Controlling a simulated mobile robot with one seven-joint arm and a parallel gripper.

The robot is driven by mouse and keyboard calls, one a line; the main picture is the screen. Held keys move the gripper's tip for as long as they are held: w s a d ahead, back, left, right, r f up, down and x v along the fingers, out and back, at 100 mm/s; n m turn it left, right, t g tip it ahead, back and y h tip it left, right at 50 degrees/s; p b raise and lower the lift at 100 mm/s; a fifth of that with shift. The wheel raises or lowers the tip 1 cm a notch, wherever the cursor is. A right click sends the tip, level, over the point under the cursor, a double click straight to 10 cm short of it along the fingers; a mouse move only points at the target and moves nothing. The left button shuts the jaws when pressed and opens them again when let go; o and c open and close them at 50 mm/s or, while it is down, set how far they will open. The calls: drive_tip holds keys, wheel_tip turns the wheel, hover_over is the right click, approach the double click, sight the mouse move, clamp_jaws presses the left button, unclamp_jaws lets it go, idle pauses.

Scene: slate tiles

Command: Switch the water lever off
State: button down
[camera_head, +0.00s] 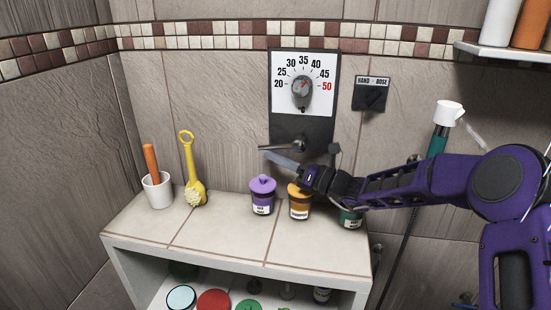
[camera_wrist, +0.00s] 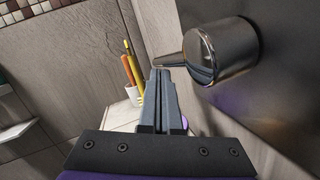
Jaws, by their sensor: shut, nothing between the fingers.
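The water lever (camera_head: 292,147) is a metal knob with a thin arm pointing left, low on the dark wall panel (camera_head: 290,127) under the temperature dial (camera_head: 303,90). In the wrist view the lever (camera_wrist: 224,50) is large, at the upper right, with its thin arm reaching left to just above my fingertips. My gripper (camera_head: 268,155) is shut and empty. Its tips are just under the lever's arm in the head view and beside the arm's end in the wrist view (camera_wrist: 160,74). I cannot tell whether they touch.
A shelf (camera_head: 235,236) below holds a purple-lidded jar (camera_head: 262,196), an orange jar (camera_head: 299,203), a partly hidden green jar (camera_head: 350,218), a yellow brush (camera_head: 192,170) and a white cup (camera_head: 158,190). A black hand-hose switch (camera_head: 371,95) is right of the panel.

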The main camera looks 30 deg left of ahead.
drive_tip(key=d+f+p, duration=0.1)
drive_tip(key=d+f, duration=0.1)
drive_tip(key=d, duration=1.5)
drive_tip(key=shift+f, duration=0.4)
drive_tip(key=shift+s, duration=0.1)
